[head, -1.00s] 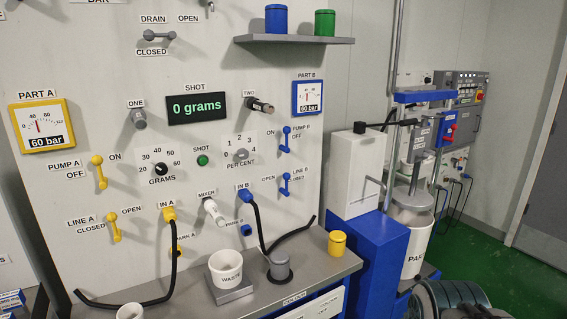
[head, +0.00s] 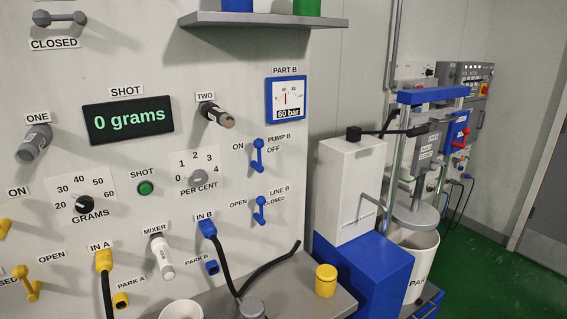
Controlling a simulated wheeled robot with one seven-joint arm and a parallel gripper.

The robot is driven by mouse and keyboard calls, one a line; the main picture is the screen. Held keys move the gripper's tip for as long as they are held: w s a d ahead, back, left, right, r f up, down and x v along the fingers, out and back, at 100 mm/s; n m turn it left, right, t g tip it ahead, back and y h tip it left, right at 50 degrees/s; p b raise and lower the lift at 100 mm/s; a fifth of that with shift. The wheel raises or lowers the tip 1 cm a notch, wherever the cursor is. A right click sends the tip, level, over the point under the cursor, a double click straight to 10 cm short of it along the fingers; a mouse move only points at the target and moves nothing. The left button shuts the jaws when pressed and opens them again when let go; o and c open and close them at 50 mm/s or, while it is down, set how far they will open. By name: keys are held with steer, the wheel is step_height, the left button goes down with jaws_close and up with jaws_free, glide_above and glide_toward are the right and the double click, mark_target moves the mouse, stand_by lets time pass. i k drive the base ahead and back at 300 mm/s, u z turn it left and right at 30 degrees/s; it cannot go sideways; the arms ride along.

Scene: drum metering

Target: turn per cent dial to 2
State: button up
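The per cent dial (head: 198,178) is a small grey knob on the upright panel, low on a white plate marked 0 to 4, with the label PER CENT under it. The mark 2 stands above the knob, a little left of the 3. I cannot tell which mark its pointer is at. My gripper is not in view, and nothing touches the dial.
The GRAMS dial (head: 84,204) and a green SHOT button (head: 145,188) are to the left. Blue levers for pump B (head: 257,157) and line B (head: 261,211) are to the right. A shelf (head: 265,20) juts out above; a black hose (head: 225,265) hangs below.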

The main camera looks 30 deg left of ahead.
mark_target(200, 176)
steer(key=i, duration=0.75)
steer(key=u, duration=0.85)
steer(key=i, duration=0.6)
steer(key=u, duration=0.6)
